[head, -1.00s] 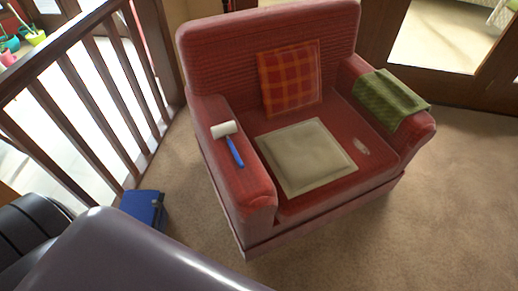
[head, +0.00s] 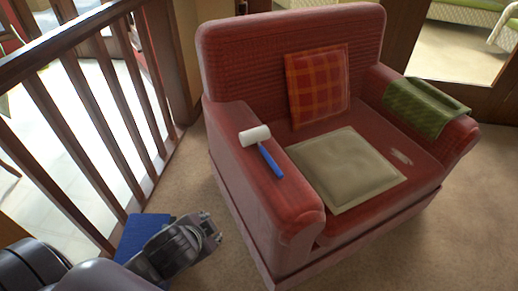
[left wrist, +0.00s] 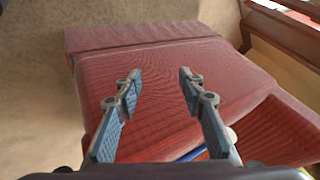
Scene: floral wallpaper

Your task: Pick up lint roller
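The lint roller (head: 270,159) lies on the armrest at the picture's left of a red armchair (head: 243,219). It has a white roller head and a blue handle pointing toward the front of the chair. My left gripper (head: 213,228) is low beside the outer side of that armrest, apart from the roller. In the left wrist view, my left gripper (left wrist: 159,77) is open and empty, with the red armrest beyond its fingers. Part of the roller's blue handle (left wrist: 193,154) shows near the bottom, partly hidden behind a finger. My right gripper is not in view.
A plaid cushion (head: 318,85), a beige seat pad (head: 347,168) and a green cloth (head: 427,106) are on the chair. A wooden railing (head: 84,120) stands at left. A blue object (head: 131,238) lies on the floor behind my left arm. Carpet at right is clear.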

